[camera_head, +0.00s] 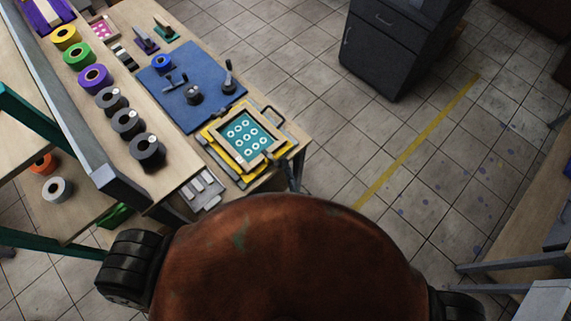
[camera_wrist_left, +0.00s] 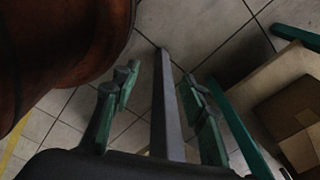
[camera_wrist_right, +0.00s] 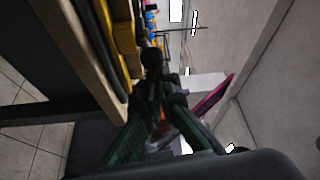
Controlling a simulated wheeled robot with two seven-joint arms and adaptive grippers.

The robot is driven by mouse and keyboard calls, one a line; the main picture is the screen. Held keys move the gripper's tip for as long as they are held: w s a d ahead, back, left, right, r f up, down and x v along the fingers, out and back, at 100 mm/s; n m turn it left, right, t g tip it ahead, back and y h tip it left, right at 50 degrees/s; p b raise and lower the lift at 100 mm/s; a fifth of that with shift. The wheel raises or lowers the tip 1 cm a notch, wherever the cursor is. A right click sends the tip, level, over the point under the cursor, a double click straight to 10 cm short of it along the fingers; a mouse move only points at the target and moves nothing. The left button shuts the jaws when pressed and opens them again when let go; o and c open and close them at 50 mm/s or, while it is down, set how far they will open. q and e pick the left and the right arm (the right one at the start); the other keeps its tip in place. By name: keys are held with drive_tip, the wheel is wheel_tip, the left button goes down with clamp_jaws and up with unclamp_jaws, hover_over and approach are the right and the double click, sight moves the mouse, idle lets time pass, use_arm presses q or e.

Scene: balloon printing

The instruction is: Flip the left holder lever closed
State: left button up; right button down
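A blue mat (camera_head: 190,118) on the wooden table bears two dark holder-like fittings. The left one (camera_head: 176,81) has a low grey arm; the right one (camera_head: 228,78) has a raised stem with a round knob. Which is open or closed is too small to tell. My left gripper (camera_wrist_left: 160,85) is open and empty, its green fingers spread with a grey bar showing between them, over the floor. My right gripper (camera_wrist_right: 165,95) is by the table edge, its fingertips close together near a black knob (camera_wrist_right: 152,57). Whether it touches the knob is unclear. Neither gripper shows clearly in the head view.
A yellow-edged frame (camera_head: 243,137) with a teal sheet of white rings lies on the table's near end. Several tape rolls (camera_head: 95,78) line the table's left side. A dark cabinet (camera_head: 385,45) stands beyond. The tiled floor (camera_head: 330,130) right of the table is open.

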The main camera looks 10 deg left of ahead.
drive_tip(key=w+d+r+p, duration=0.1)
drive_tip(key=w+d+p, duration=0.1)
drive_tip(key=w+d, duration=0.1)
use_arm(q)
drive_tip(key=w+b, duration=0.2)
drive_tip(key=shift+f+b, duration=0.35)
drive_tip(key=shift+b, duration=0.05)
use_arm(e)
drive_tip(key=a+v, duration=0.1)
drive_tip(key=v, duration=0.9)
drive_tip(key=shift+s, duration=0.3)
drive_tip(key=shift+f, duration=0.1)
drive_tip(key=shift+f, duration=0.1)
